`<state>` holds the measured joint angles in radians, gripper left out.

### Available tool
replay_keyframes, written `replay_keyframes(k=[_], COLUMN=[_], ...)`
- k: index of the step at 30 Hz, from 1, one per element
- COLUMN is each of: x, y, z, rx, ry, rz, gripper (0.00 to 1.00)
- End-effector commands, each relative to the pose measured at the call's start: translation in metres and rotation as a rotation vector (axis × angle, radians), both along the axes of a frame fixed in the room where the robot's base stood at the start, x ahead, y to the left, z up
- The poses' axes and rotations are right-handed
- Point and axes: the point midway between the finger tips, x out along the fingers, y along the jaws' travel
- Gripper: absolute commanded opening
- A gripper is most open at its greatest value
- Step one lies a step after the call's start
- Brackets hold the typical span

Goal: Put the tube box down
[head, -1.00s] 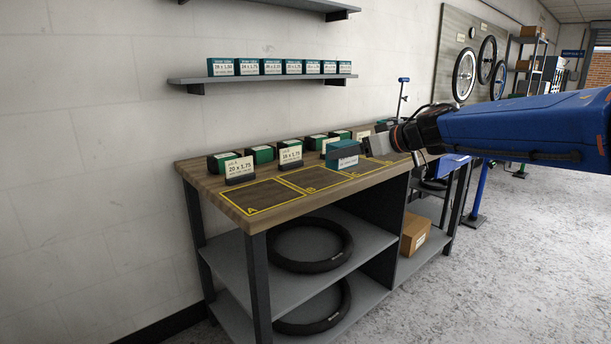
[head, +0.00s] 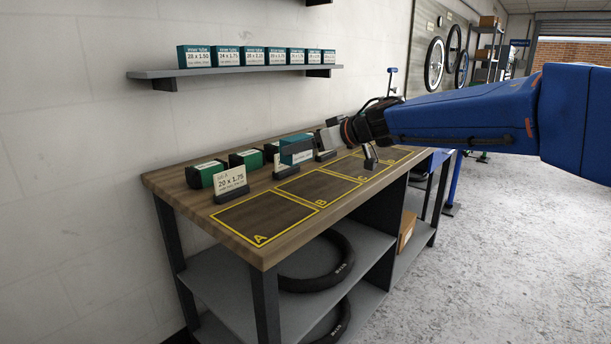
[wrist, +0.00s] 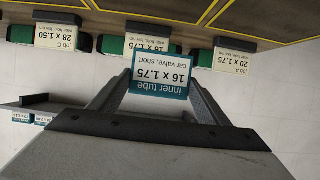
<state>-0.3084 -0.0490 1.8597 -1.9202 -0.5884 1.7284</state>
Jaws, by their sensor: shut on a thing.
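My gripper (head: 318,143) is shut on a teal and white tube box (head: 297,151), held above the back part of the workbench. In the wrist view the tube box (wrist: 160,82) appears upside down and its label reads inner tube, 16 x 1.75. The fingers (wrist: 158,90) sit at either side of it. The bench top (head: 170,182) has yellow-outlined areas, among them A (head: 262,218), B (head: 318,187) and C (head: 350,166). The box appears near the middle job card (wrist: 152,46), which it partly hides. I see no contact between box and bench.
The job A card (head: 230,181) reads 20 x 1.75 and stands behind area A. Dark and green boxes (head: 207,174) stand along the bench's back. A wall shelf (head: 235,71) holds several tube boxes. Areas A and B look empty. Tyres (head: 318,262) lie below.

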Motion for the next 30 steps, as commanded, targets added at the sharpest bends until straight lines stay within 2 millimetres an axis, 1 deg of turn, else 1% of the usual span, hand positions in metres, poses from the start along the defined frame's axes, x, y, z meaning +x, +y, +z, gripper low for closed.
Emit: replay_keyframes(k=[1,3,6,10,15,17,20,30], x=[0.000,0.000,0.000,0.000,0.000,0.000,0.000,0.000], y=[0.000,0.000,0.000,0.000,0.000,0.000,0.000,0.000], z=[-0.010,-0.020,-0.030,-0.039,-0.061,-0.067,-0.071,-0.073], rx=[0.000,0.001,0.000,0.001,0.001,0.000,-0.001,0.000], ry=[0.004,0.003,0.002,0.001,0.003,0.002,-0.001,0.000], rz=[0.000,0.000,0.001,0.001,-0.001,-0.001,0.000,0.000], gripper=[0.44,0.44,0.44,0.44,0.44,0.44,0.44,0.44])
